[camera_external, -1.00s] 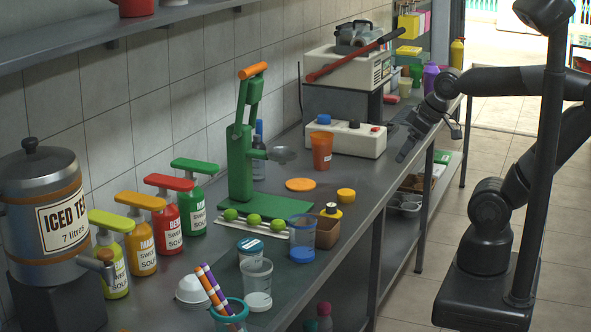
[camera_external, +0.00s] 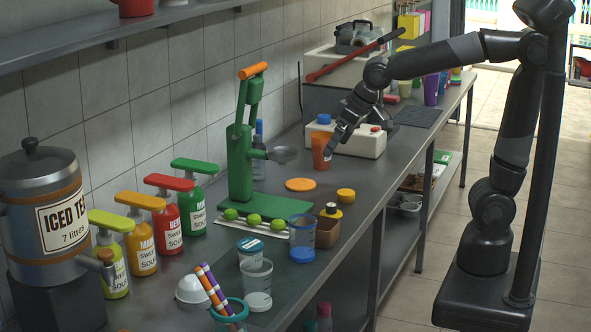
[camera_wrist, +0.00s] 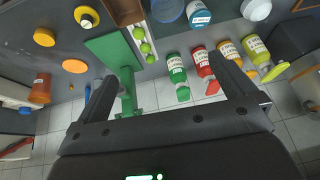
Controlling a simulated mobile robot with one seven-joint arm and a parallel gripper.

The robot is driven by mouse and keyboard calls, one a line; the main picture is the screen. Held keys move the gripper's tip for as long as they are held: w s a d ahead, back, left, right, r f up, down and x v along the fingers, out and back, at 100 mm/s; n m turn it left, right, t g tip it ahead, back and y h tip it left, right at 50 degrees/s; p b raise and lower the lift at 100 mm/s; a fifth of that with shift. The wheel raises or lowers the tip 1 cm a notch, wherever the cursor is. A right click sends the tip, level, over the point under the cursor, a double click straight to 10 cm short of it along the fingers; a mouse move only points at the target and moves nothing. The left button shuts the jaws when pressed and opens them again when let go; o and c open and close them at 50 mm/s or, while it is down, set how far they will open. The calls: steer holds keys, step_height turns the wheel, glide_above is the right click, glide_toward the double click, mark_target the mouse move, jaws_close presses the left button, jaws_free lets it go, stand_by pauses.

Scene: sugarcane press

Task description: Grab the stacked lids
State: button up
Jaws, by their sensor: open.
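Which items are the stacked lids is not certain. My gripper (camera_external: 329,152) is over the counter by the orange cup (camera_external: 320,163), behind these candidates. In the wrist view my gripper (camera_wrist: 162,70) has its fingers wide apart, with nothing between them held.
A green press (camera_external: 240,160) stands mid-counter with limes (camera_external: 253,220) before it. Several sauce bottles (camera_external: 191,205) and an iced tea urn (camera_external: 45,215) line the wall. A blue-based clear container (camera_external: 302,235) and brown box (camera_external: 327,232) stand near the front edge.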

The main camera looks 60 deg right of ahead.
steer(key=w+a+f, duration=0.3)
steer(key=w+a, duration=0.5)
steer(key=n, duration=0.2)
glide_toward(196, 288)
steer(key=w+d+f, duration=0.1)
steer(key=d, duration=0.2)
steer(key=x, duration=1.1)
steer(key=shift+a, duration=0.35)
steer(key=shift+c, duration=0.2)
steer(key=c, duration=0.8)
steer(key=shift+c, duration=0.2)
steer(key=shift+r, duration=0.15)
